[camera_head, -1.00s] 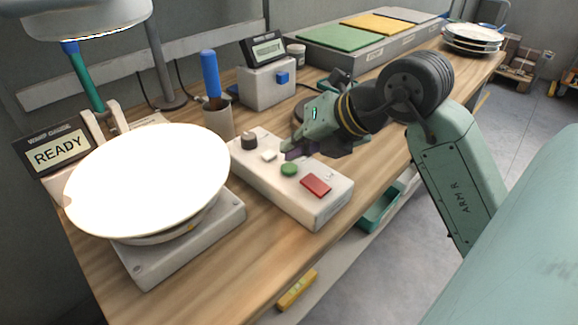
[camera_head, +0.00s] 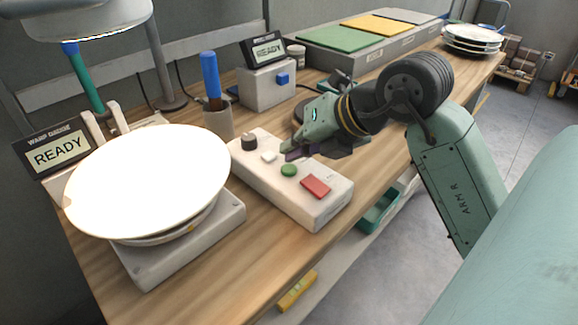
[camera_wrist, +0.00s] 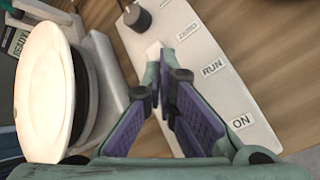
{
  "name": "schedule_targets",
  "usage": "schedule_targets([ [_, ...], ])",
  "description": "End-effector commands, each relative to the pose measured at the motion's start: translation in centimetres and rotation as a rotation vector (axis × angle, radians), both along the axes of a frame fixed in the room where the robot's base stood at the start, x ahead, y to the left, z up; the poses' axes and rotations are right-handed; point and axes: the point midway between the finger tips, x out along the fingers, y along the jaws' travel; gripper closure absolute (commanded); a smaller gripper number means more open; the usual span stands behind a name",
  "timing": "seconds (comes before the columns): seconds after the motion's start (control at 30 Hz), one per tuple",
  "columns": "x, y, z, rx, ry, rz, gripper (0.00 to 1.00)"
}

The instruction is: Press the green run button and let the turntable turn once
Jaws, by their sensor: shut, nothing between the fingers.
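The green run button (camera_head: 289,170) is on the sloped white control box (camera_head: 325,202), between a white button (camera_head: 268,156) and a red rectangular button (camera_head: 315,186). My gripper (camera_head: 288,154) is shut and empty, its tips just behind the green button in the head view; I cannot tell their height above the box. In the wrist view my gripper (camera_wrist: 160,82) hides the green button, and the RUN label (camera_wrist: 213,68) shows beside it. The turntable (camera_head: 185,238) carries a large white plate (camera_head: 150,180). The display (camera_head: 58,153) beside it reads READY.
A dark knob (camera_head: 249,141) stands on the box's far end. A cup with a blue-handled tool (camera_head: 210,75) is behind it. A second display (camera_head: 268,50) reads READY. A lamp head (camera_head: 88,15) hangs above the plate. Stacked plates (camera_head: 472,38) stand at the far bench end.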

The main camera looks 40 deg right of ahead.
Motion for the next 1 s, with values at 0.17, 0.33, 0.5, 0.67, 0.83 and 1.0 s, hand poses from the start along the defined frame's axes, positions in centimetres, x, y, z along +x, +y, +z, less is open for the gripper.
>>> schedule_targets([
  [0.17,0.01,-0.01,-0.41,0.0,0.0,0.0,1.0],
  [0.33,0.01,-0.02,-0.92,-0.001,0.001,-0.001,1.0],
  [0.5,0.0,-0.01,-0.89,0.0,0.0,0.0,1.0],
  [0.67,0.01,-0.01,-0.84,0.0,0.0,0.0,1.0],
  [0.83,0.0,-0.01,-0.89,0.0,0.0,0.0,1.0],
  [1.0,0.0,-0.01,-1.06,0.0,0.0,0.0,1.0],
])
